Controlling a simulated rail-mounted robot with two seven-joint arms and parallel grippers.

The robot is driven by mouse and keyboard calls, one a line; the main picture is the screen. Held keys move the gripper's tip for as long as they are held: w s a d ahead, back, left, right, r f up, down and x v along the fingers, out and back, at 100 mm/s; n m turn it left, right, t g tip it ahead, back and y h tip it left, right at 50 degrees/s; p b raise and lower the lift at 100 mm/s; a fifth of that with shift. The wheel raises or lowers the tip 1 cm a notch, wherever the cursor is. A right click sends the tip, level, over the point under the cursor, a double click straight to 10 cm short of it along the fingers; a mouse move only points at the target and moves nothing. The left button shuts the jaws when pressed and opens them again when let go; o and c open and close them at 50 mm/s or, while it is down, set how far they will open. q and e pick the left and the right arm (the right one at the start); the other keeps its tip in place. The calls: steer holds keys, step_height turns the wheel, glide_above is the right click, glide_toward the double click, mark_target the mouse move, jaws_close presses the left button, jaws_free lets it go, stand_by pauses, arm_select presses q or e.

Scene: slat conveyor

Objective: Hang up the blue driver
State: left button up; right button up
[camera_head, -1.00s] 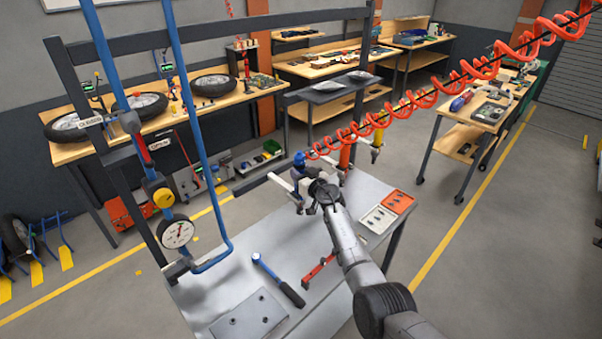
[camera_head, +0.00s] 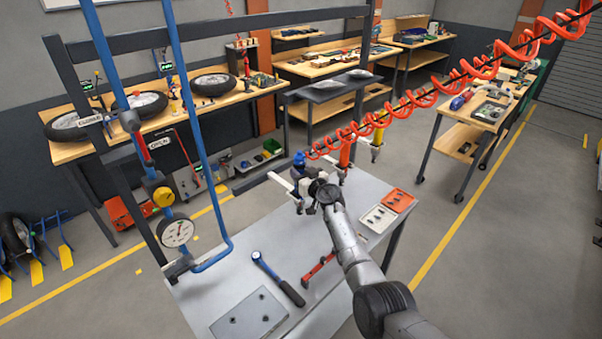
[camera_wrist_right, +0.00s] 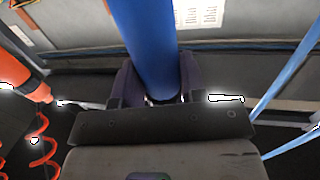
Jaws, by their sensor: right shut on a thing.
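The blue driver (camera_head: 299,160) is upright at the far edge of the grey bench, with its blue top showing. My right gripper (camera_head: 305,189) is shut on it. In the right wrist view the blue body (camera_wrist_right: 152,45) stands between the two dark fingers (camera_wrist_right: 158,84). Pale hanger prongs (camera_head: 281,181) reach out beside the driver. My wrist hides the driver's lower part, and I cannot tell whether it touches the prongs. An orange-red driver (camera_head: 346,152) and a yellow driver (camera_head: 378,136) are upright at the prongs to its right. My left gripper is not in view.
A red coiled hose (camera_head: 415,98) runs from the driver tops to the upper right. A blue tube frame with a gauge (camera_head: 177,232) stands at left.

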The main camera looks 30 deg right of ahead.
steer(key=o, duration=1.2)
steer(key=shift+o, duration=0.2)
steer(key=shift+f, duration=0.15)
